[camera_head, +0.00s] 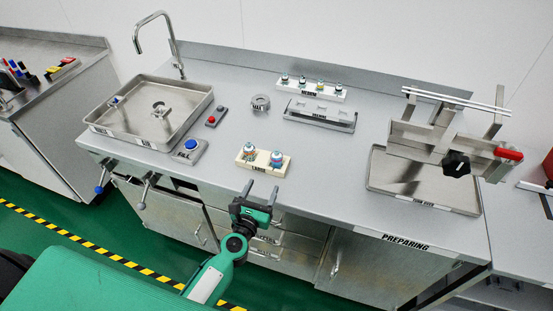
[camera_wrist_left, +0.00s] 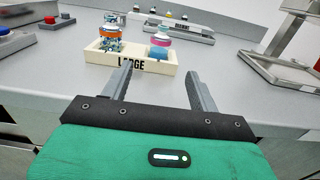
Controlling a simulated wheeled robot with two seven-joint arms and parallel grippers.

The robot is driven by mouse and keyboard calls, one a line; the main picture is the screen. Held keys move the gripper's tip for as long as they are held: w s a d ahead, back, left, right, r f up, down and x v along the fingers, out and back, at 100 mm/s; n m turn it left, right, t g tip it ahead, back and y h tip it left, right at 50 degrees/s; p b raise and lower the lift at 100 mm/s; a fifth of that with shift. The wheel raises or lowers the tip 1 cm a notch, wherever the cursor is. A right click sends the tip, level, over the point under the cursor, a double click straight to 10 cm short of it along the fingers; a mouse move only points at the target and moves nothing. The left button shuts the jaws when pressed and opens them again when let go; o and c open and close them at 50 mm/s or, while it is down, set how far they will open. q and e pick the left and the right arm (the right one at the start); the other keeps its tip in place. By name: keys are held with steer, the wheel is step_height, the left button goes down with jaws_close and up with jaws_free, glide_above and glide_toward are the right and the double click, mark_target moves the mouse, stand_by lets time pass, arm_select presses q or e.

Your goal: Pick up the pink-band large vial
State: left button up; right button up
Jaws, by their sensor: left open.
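The pink-band large vial (camera_head: 277,159) stands upright in the right part of a cream rack labelled LARGE (camera_head: 262,164). In the left wrist view the vial (camera_wrist_left: 161,45) shows a pink band above a blue lower part. Another large vial, with an orange band (camera_wrist_left: 111,38), stands at the rack's left end; it also shows in the head view (camera_head: 249,149). My left gripper (camera_head: 260,190) is open and empty, in front of the rack at the counter's front edge. In the left wrist view its two fingers (camera_wrist_left: 160,85) point toward the rack, apart from the vial. My right gripper is not in view.
A steel tray (camera_head: 110,127), a blue button box (camera_head: 187,151) and a red button box (camera_head: 215,117) lie to the left. A rack of small vials (camera_head: 311,90) and a steel block (camera_head: 320,115) stand behind. A steel stand in a tray (camera_head: 420,196) is at right.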

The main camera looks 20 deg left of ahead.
mark_target(274, 162)
arm_select(q)
steer(key=w+p, duration=0.1)
steer(key=w, duration=1)
steer(key=shift+w+d, duration=0.1)
steer(key=shift+d, duration=0.1)
steer(key=c, duration=1.1)
